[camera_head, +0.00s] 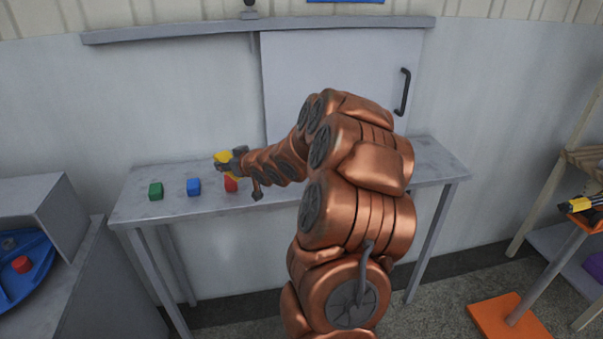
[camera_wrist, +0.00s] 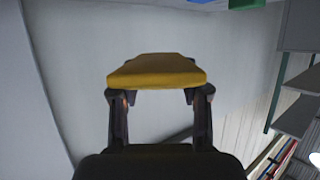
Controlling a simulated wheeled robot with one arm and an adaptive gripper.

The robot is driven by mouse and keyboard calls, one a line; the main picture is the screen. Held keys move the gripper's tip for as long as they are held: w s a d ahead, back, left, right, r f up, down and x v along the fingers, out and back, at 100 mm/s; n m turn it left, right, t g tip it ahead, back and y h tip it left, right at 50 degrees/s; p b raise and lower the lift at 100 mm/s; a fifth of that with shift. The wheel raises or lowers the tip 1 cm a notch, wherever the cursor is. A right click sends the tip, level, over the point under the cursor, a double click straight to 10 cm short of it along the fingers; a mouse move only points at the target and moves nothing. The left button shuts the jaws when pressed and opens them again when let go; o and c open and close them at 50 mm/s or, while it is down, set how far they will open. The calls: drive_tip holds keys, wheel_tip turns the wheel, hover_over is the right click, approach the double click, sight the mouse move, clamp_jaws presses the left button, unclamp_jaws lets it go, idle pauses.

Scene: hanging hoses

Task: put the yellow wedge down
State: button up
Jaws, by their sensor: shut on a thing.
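The yellow wedge (camera_wrist: 156,72) is held between the two fingers of my gripper (camera_wrist: 158,98) in the wrist view. In the head view the yellow wedge (camera_head: 223,156) shows at the end of my arm, above the left part of the grey table (camera_head: 330,188). My gripper (camera_head: 229,161) is shut on it there. The wedge appears to be above the tabletop, though the exact height is hard to tell.
A grey sliding door (camera_head: 340,80) is behind. An orange stand (camera_head: 510,318) is at right.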

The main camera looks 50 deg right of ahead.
drive_tip(key=s+d+m+h+p, duration=0.1)
drive_tip(key=s+d, duration=0.3)
drive_tip(key=d, duration=0.5)
drive_tip(key=s+d+m+h+p, duration=0.1)
drive_tip(key=s+d, duration=0.3)
drive_tip(key=d, duration=0.6)
drive_tip(key=shift+s+a+f+p, duration=0.1)
drive_tip(key=shift+f+p, duration=0.15)
drive_tip(key=shift+f, duration=2.3)
drive_tip(key=shift+a+f+p, duration=0.1)
drive_tip(key=shift+f+p, duration=0.1)
drive_tip(key=shift+f, duration=2.3)
drive_tip(key=shift+f, duration=0.1)
drive_tip(key=o, duration=1.2)
drive_tip(key=shift+r+b+v, duration=0.2)
drive_tip(key=shift+b+v, duration=1)
drive_tip(key=shift+v, duration=4.8)
